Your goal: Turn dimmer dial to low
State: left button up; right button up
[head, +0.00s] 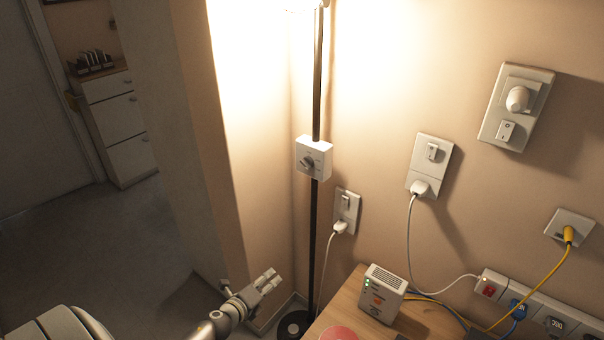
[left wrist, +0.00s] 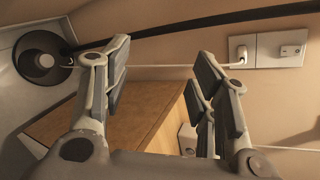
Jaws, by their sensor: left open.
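The dial's exact pointer setting is too small to read. The lamp at the top glows brightly on the wall. My left gripper (head: 268,281) is low, below and left of the dial, apart from it. In the left wrist view, my left gripper (left wrist: 162,78) has its fingers spread with nothing between them. The lamp's round dark base (left wrist: 40,57) shows there at the left. My right gripper is not in view.
A wooden table (head: 345,305) at the lower right bears a white router (head: 382,293). Wall plates with plugs and cables, including a plate with a round white knob (head: 517,98), and a power strip (head: 545,318) are to the right. A wall corner (head: 205,130) stands left of the pole.

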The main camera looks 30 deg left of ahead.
pick_arm(q)
jog(key=w+a+r+m+t, duration=0.1)
jog(key=w+r+m, duration=0.1)
jog(key=r, duration=0.2)
jog(key=w+r+m+t, duration=0.1)
jog(key=w+r+m, duration=0.1)
jog(key=r+m, duration=0.15)
jog(key=m+t+h+b, duration=0.2)
jog(key=m+t+h, duration=0.1)
jog(key=m, duration=1.2)
send_near(306, 164)
jog(key=shift+n, duration=0.25)
jog(key=w, duration=0.6)
jog(key=shift+f, duration=0.3)
jog(key=shift+w, duration=0.9)
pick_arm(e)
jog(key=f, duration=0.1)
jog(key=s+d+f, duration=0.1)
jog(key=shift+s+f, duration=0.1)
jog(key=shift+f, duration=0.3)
pick_arm(q)
jog(key=c, duration=1)
